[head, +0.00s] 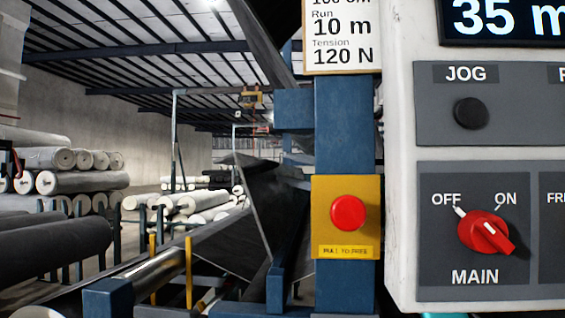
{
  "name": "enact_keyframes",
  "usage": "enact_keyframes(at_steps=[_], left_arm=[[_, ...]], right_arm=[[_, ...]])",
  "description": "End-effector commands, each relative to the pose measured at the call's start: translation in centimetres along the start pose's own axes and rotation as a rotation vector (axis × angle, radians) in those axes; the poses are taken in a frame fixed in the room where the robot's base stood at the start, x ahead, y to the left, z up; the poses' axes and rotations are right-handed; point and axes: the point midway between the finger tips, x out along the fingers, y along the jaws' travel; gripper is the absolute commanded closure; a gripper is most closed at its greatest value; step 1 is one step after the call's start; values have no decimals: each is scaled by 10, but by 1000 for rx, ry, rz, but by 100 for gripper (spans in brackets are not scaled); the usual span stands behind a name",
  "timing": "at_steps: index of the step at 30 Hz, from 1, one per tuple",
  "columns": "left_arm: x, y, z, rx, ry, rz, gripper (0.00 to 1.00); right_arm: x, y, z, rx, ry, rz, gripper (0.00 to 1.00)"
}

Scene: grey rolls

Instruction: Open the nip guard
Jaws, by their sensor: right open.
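A dark, flat panel (262,205) stands tilted in the middle of the head view, behind the blue post. It may be the nip guard, but I cannot tell for sure. No handle shows on it, and its lower right part is hidden by blue frame parts. Only a thin dark and teal sliver of my right gripper (446,315) shows at the bottom edge, under the control panel. It is open, and its fingers are mostly out of frame. It is apart from the dark panel. My left gripper is not in view.
A white control panel (400,200) fills the right side, with a JOG button (471,113) and a red MAIN switch (485,233). A red stop button (348,213) sits on a yellow plate on the blue post (345,130). Stacked rolls (80,182) lie at left.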

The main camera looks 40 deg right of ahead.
Motion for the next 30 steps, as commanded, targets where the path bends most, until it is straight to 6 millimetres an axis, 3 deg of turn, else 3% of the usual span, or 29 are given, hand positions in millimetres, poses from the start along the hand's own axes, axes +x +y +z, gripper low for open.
enact_keyframes(at_steps=[6,16,28,30], left_arm=[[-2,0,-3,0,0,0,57],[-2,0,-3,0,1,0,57],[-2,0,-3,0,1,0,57],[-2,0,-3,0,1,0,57]], right_arm=[[21,0,0,1,1,1,60],[24,0,0,0,0,0,60],[23,0,0,0,0,0,98],[23,0,0,0,0,0,100]])
